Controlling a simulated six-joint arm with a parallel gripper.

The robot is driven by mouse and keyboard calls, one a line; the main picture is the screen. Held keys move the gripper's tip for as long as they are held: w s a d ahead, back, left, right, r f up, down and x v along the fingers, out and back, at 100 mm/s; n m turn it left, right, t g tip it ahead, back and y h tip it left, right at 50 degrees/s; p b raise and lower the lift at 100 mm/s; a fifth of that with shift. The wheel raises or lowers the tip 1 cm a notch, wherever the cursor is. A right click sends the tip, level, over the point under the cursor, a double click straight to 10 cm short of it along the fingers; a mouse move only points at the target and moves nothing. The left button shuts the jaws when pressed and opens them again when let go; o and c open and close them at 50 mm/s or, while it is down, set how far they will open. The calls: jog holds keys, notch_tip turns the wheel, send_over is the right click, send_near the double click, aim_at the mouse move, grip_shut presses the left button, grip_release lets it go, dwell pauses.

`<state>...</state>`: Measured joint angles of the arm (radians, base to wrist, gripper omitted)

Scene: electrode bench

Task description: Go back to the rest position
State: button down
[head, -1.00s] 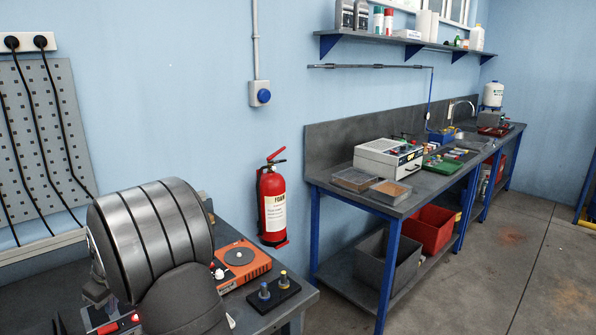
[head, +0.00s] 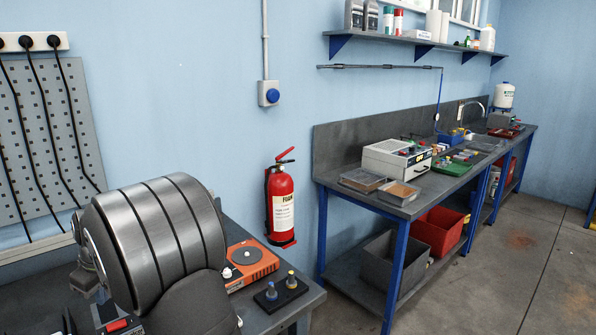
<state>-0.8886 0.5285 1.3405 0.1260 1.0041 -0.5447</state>
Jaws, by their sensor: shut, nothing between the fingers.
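My gripper is not clearly seen in the head view. A large silver link of my arm with dark bands fills the lower left and hides part of the near bench. On that bench, right of the link, lie an orange device (head: 250,262) with a round grey top and a black block (head: 281,294) with two knobbed posts. A dark unit with a red switch (head: 118,326) is partly cut off at the bottom edge.
A red extinguisher (head: 282,205) hangs on the wall between the benches. The far bench (head: 420,200) carries a white instrument (head: 396,159), two open trays and a green board (head: 452,169). Bins (head: 440,230) stand beneath it. A shelf (head: 410,38) runs above. The floor at right is clear.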

jog(key=s+a+n, duration=0.1)
jog(key=s, duration=0.5)
jog(key=s+a+n, duration=0.2)
jog(key=s, duration=0.4)
jog(key=s+a+r+n+t, duration=0.1)
jog(key=s+n, duration=0.1)
jog(key=s, duration=0.4)
jog(key=shift+a, duration=0.3)
jog(key=shift+s, duration=0.55)
